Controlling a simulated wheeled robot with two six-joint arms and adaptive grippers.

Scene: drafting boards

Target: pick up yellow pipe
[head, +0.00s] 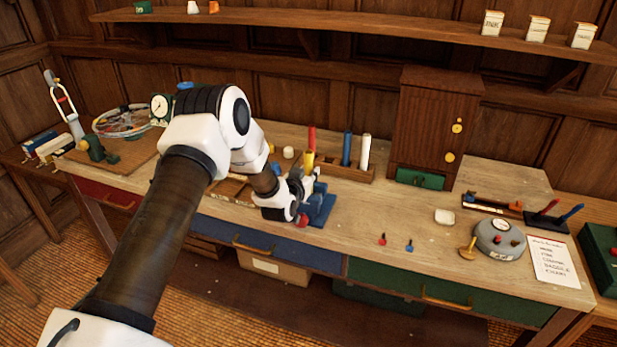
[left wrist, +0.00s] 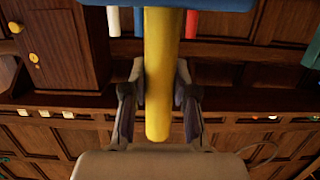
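The yellow pipe (left wrist: 159,75) runs down the middle of the left wrist view, with its rounded free end toward my palm. The two fingers of my left gripper (left wrist: 161,82) flank it closely, and the tips appear to press on both its sides. In the head view the yellow pipe (head: 308,160) shows as a short upright piece just above my left gripper (head: 310,185); its lower part is hidden by the gripper. A blue stand (head: 322,208) is under the gripper; its edge crosses the top of the wrist view. My right gripper is not in view.
Red (head: 311,139), blue (head: 347,148) and white (head: 365,151) pipes stand in a wooden rack behind the gripper. A brown cabinet (head: 432,125) stands right of it. Small pegs (head: 382,239) and a round grey device (head: 500,240) lie right. The bench front middle is clear.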

